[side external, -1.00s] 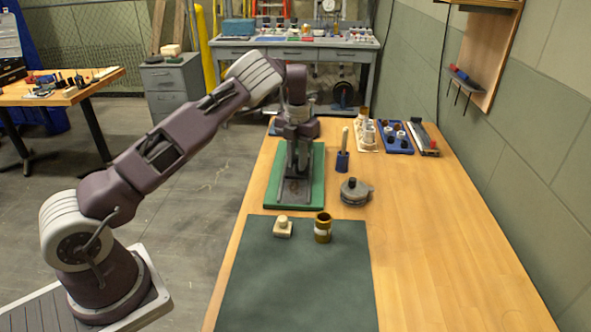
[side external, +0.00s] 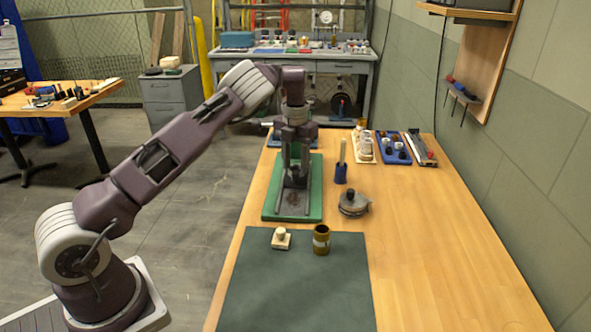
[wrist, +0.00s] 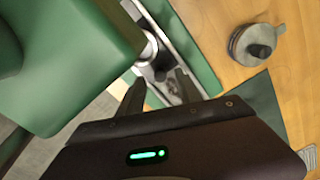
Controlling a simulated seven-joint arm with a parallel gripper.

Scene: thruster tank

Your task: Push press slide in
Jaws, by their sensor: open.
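The press stands on a green base (side external: 269,205) at the far-left part of the wooden table, with grey metal slide rails (side external: 293,206) running toward the camera. My gripper (side external: 296,140) is at the top of the press in the side view, pointing down. In the wrist view my gripper's fingers (wrist: 160,80) are spread apart, with nothing clearly held between them. The metal rails (wrist: 182,42) lie beyond the fingertips. A large green block (wrist: 75,50) fills the upper left there. Contact between fingers and press cannot be told.
A round grey metal part with a black knob (side external: 353,203) sits right of the press; a blue holder (side external: 341,174) stands behind it. A dark mat (side external: 295,285) in front holds a cream block (side external: 281,239) and a brass cylinder (side external: 321,240).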

